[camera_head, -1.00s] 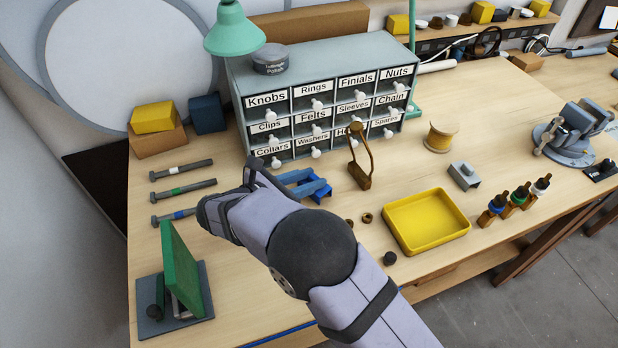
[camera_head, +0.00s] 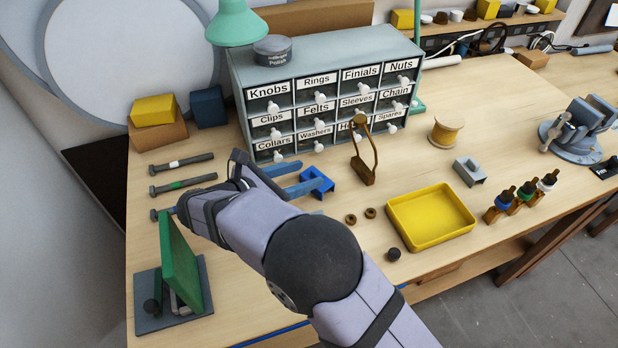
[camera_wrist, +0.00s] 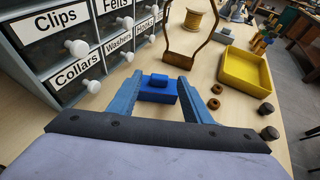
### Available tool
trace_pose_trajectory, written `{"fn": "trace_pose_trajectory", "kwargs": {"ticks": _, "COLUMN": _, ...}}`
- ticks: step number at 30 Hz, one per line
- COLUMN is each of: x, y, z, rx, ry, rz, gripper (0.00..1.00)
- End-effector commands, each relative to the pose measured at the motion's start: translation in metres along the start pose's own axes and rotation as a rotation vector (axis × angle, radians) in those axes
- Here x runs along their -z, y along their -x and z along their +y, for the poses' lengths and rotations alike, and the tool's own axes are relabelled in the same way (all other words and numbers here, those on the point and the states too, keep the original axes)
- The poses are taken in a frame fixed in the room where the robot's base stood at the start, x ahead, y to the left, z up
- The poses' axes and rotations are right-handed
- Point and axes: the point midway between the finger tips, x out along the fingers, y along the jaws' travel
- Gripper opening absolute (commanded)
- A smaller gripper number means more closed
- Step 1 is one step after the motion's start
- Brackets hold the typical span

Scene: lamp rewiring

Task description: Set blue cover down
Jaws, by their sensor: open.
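The blue cover (camera_head: 318,182) sits on the bench in front of the drawer cabinet, right of my gripper in the head view. In the wrist view the blue cover (camera_wrist: 158,86) lies between the far ends of my fingers, its raised block facing up. My gripper (camera_head: 300,178) is open, with its two steel-blue fingers low over the bench, one on each side of the cover's near part. The wrist view shows the gripper (camera_wrist: 157,92) with gaps beside the cover. Whether a finger still touches it is hard to tell. The cover's underside is hidden.
The drawer cabinet (camera_head: 325,60) stands close behind. A brass harp-shaped part (camera_head: 364,155) and small brass rings (camera_head: 370,212) are to the right, then a yellow tray (camera_head: 430,218). Bolts (camera_head: 183,184) lie left, and a green panel on a stand (camera_head: 180,265) is nearer.

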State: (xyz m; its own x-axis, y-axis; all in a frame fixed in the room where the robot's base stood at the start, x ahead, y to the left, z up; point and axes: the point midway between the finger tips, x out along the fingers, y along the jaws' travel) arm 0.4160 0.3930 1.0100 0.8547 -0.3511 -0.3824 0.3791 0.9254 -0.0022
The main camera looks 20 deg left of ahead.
Motion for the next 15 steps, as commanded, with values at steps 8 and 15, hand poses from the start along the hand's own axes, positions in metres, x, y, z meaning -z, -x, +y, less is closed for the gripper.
{"fn": "trace_pose_trajectory", "kwargs": {"ticks": 8, "x": -0.043, "y": 0.015, "z": 0.000, "rx": 0.001, "ry": -0.007, "rz": 0.000, "gripper": 0.45}}
{"fn": "trace_pose_trajectory", "kwargs": {"ticks": 15, "x": -0.059, "y": 0.022, "z": -0.001, "rx": 0.002, "ry": -0.004, "rz": 0.000, "gripper": 0.45}}
